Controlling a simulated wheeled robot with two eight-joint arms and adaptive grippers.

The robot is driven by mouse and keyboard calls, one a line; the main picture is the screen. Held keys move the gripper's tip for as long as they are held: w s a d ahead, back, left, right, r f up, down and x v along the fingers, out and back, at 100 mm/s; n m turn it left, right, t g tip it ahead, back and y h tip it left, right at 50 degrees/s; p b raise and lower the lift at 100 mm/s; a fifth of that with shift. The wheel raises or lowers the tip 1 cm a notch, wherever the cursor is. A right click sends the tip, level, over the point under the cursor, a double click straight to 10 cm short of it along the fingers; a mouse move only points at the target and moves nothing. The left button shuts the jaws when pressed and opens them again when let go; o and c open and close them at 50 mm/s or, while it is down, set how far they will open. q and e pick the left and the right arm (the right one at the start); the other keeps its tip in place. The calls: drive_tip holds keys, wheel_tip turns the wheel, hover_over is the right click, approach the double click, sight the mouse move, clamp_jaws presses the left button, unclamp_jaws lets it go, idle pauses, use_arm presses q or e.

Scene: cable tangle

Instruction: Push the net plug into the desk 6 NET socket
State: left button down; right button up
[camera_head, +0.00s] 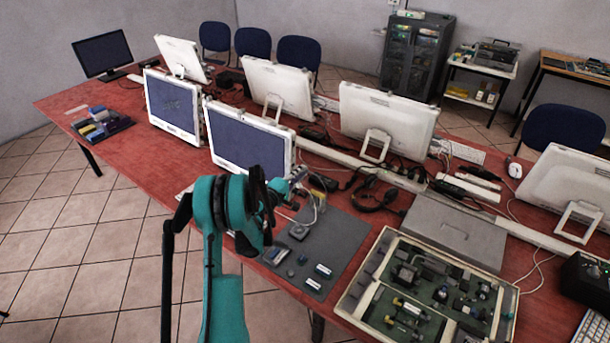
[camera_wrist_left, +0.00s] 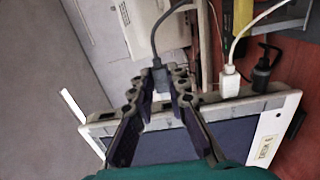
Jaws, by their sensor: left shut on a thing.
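My left gripper (camera_head: 284,190) reaches over the red table by the front monitor's right edge. In the left wrist view, the left gripper (camera_wrist_left: 160,88) is shut on a grey plug with a dark cable, the net plug (camera_wrist_left: 159,76). The plug sits between the fingertips, its cable running up and away. A white plug (camera_wrist_left: 230,82) with a white cable and a black plug (camera_wrist_left: 262,70) stand side by side to the right, apart from the fingers. I cannot make out the desk 6 NET socket or whether the net plug touches it. My right gripper is not in view.
The front monitor (camera_head: 245,140) stands close behind my left arm. A grey mat (camera_head: 335,245) with small parts lies to the right, beside an open parts case (camera_head: 365,285). Loose cables and a black headset (camera_head: 372,195) lie behind the mat.

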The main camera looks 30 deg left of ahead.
use_arm(q)
drive_tip(key=shift+s+a+b, duration=0.1)
drive_tip(key=shift+a+b, duration=0.05)
drive_tip(key=shift+b, duration=0.5)
idle(0.7)
drive_tip(key=shift+a+b, duration=0.3)
drive_tip(key=shift+a, duration=0.85)
idle(0.3)
drive_tip(key=c, duration=1.4)
unclamp_jaws()
